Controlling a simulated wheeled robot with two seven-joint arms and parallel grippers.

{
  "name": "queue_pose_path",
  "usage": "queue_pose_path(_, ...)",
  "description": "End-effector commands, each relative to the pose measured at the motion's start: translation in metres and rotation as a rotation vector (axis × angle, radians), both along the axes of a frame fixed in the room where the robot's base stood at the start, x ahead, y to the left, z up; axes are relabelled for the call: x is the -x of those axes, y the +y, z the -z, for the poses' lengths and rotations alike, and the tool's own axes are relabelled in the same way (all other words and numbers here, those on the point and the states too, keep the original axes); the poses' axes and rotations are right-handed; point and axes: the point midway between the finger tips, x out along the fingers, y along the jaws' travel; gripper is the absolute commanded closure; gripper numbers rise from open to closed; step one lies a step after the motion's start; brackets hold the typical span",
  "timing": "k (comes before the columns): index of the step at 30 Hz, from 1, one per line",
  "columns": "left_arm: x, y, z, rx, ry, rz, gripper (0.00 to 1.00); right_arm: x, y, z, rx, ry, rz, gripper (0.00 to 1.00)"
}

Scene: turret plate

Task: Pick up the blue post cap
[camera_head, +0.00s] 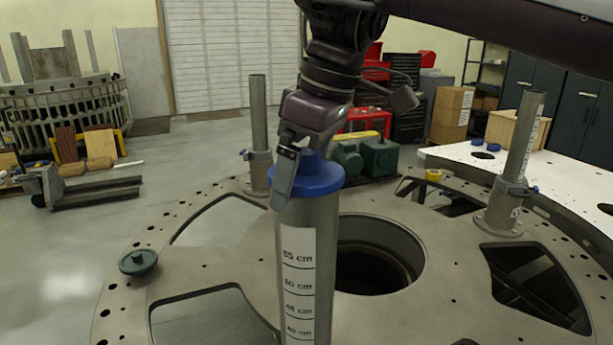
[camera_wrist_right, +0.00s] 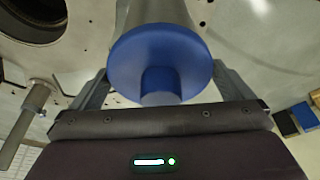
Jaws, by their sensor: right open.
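The blue post cap (camera_head: 311,176) sits on top of the grey post (camera_head: 308,250) that carries a white centimetre scale. My right gripper (camera_head: 290,180) comes down from above at the cap. In the right wrist view the blue cap (camera_wrist_right: 155,62), with its round flange and short knob, lies between the two open fingers of the right gripper (camera_wrist_right: 158,85). A finger is on either side of it, and I cannot tell whether they touch it. My left gripper is not in view.
The post stands at the turret plate (camera_head: 230,262), which has large cut-outs and a central hole. Other posts stand at the back left (camera_head: 258,130) and right (camera_head: 517,160). A dark green cap (camera_head: 138,262) lies on the plate's left. A white table (camera_head: 500,165) is at right.

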Motion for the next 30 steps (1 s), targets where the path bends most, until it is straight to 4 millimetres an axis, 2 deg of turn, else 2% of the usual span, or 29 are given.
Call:
queue_pose_path(5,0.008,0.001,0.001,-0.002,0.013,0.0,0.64,0.0,0.0,0.0,0.0,0.0,0.0,0.01)
queue_pose_path(12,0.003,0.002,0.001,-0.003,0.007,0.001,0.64,0.0,0.0,0.0,0.0,0.0,0.0,0.33)
queue_pose_path(14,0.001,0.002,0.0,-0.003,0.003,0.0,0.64,0.0,0.0,-0.001,0.0,-0.001,-0.001,0.39)
queue_pose_path(24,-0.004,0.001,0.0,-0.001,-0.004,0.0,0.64,0.0,0.0,-0.003,0.002,0.0,0.0,0.39)
queue_pose_path(30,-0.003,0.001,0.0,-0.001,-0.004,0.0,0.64,0.0,0.0,-0.018,0.005,-0.003,0.002,0.39)
